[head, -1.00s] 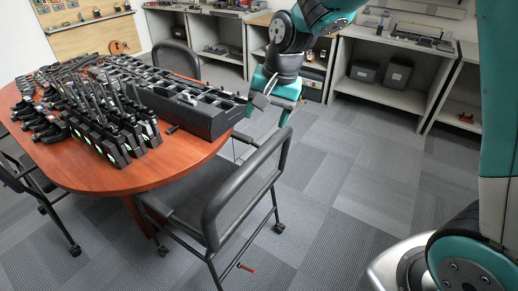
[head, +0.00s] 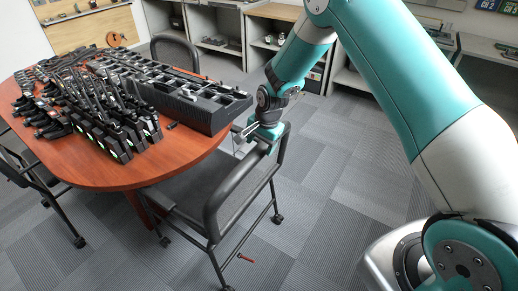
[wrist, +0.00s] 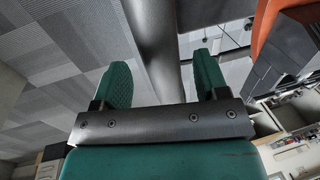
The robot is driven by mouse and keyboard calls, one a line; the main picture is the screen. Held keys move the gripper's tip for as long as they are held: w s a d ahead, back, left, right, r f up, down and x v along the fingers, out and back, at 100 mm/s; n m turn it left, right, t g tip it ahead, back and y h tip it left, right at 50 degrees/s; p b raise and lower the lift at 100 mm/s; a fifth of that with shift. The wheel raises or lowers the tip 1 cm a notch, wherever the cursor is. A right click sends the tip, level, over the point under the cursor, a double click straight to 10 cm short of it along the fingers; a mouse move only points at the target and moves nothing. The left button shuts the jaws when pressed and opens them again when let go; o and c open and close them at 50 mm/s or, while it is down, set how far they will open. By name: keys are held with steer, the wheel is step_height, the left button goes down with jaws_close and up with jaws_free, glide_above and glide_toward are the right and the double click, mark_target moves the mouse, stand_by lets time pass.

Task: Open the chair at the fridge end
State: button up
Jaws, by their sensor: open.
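The black chair (head: 188,190) stands at the near right end of the wooden table, its seat partly under the tabletop. Its curved backrest faces the aisle, and its legs end in casters. My gripper (head: 250,135) is at the far upper corner of this backrest. In the wrist view, the two green fingers of my gripper (wrist: 162,78) are apart, with the dark chair-back tube (wrist: 150,40) between or just beyond them. I cannot tell whether they touch it. No fridge is clearly recognisable.
The table (head: 110,176) carries black radios and a long charger tray (head: 190,110). Another chair (head: 175,52) stands at the far side, and one (head: 35,180) at the left. A small red-handled item (head: 245,258) lies on the floor. Carpet to the right is clear.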

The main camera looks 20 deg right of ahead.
mark_target(259, 150)
steer(key=shift+w+a+f, duration=0.15)
steer(key=shift+f, duration=0.85)
steer(key=shift+w+a+f, duration=0.1)
steer(key=shift+w+f, duration=0.05)
steer(key=shift+f, duration=0.85)
